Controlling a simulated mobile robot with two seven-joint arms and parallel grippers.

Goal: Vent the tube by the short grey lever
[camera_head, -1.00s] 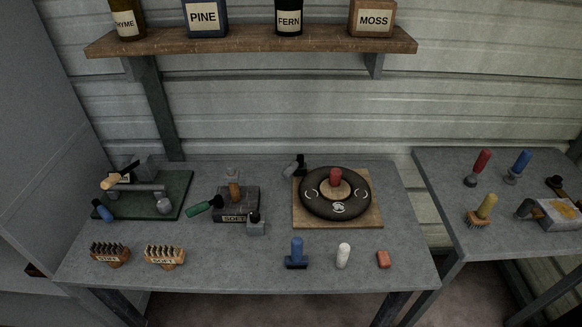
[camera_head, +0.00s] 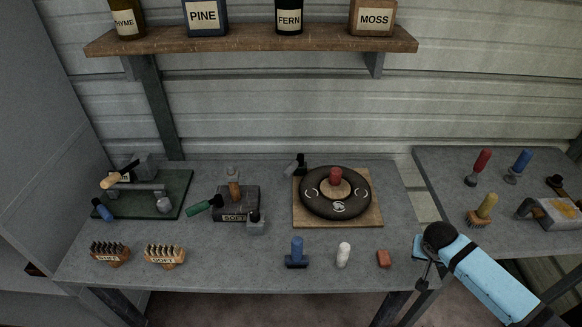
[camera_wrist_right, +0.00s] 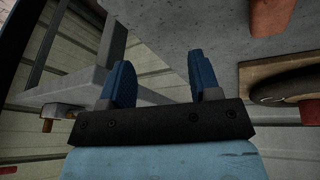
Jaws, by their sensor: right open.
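My right gripper (camera_head: 427,276) hangs at the bench's right front corner, apart from the tube. The right wrist view shows its two blue fingers (camera_wrist_right: 160,68) open and empty, with part of the board (camera_wrist_right: 262,72) at the right. My left gripper is out of view.
A second bench (camera_head: 440,170) stands right, across a gap. A shelf (camera_head: 250,38) hangs above.

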